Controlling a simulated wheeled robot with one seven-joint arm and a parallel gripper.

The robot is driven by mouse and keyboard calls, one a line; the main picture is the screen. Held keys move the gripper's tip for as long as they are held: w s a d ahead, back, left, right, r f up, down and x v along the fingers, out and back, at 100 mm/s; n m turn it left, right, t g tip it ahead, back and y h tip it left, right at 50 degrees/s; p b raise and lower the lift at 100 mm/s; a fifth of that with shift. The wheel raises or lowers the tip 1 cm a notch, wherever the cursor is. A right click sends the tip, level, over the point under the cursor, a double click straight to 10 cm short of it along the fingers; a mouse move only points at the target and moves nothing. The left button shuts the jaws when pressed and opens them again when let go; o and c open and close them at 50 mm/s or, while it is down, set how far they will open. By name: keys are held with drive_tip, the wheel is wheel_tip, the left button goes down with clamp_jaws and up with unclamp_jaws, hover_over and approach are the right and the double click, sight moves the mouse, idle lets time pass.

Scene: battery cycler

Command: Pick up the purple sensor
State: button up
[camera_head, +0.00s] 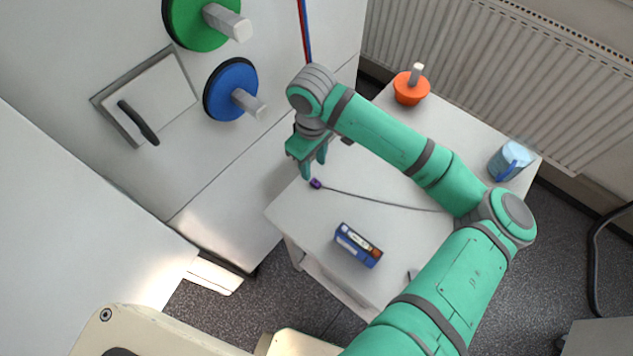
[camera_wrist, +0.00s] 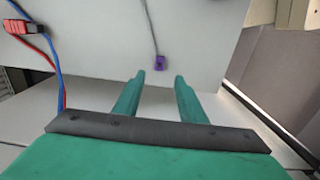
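The purple sensor (camera_head: 316,184) is a small block at the end of a thin grey cable (camera_head: 380,202), lying on the white table near its left edge. It also shows in the wrist view (camera_wrist: 160,62), just beyond the fingertips and roughly centred between them. My gripper (camera_head: 314,174) is above the table edge, close to the sensor in the head view. In the wrist view its two green fingers (camera_wrist: 159,75) stand apart with nothing between them. I cannot tell the exact height of the fingers above the sensor.
On the white table (camera_head: 300,216) are a blue device (camera_head: 357,246), an orange-red object (camera_head: 411,90) and a blue mug (camera_head: 510,160). A cabinet with green (camera_head: 190,22) and blue (camera_head: 226,90) knobs and a black handle (camera_head: 138,122) stands left. A red connector with red and blue wires (camera_wrist: 24,27) shows in the wrist view.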

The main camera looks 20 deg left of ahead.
sight(316, 182)
drive_tip(key=shift+d+f, duration=0.15)
drive_tip(key=shift+f, duration=1.75)
drive_tip(key=shift+d+f, duration=0.15)
drive_tip(key=shift+f, duration=1.75)
clamp_jaws()
